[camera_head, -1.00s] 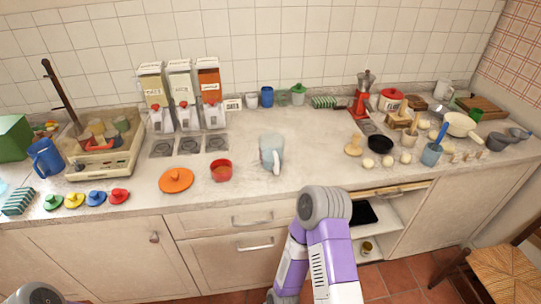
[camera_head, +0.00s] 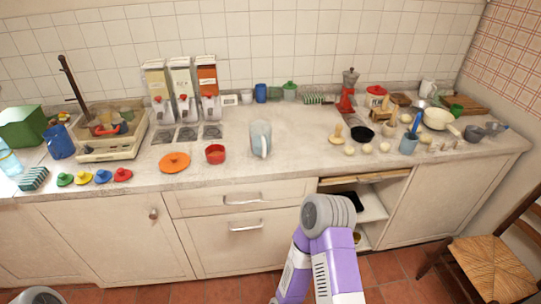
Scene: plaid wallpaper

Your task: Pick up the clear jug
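A clear, slightly bluish jug (camera_head: 261,138) stands upright near the front middle of the counter, with its handle toward the front. A second clear, pale blue vessel (camera_head: 9,160) is cut off by the left edge of the picture, so I cannot tell its full shape. My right arm shows at the lower middle, in front of the cabinets, but its gripper is out of view. Only a small grey part of my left arm shows at the bottom left, and its gripper is out of view too. Nothing touches the middle jug.
A red bowl (camera_head: 215,154) and an orange lid (camera_head: 174,162) lie left of the jug. A black bowl (camera_head: 362,134) and several small items stand to the right. The counter (camera_head: 300,135) is bare around the jug. A chair (camera_head: 489,262) stands at lower right.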

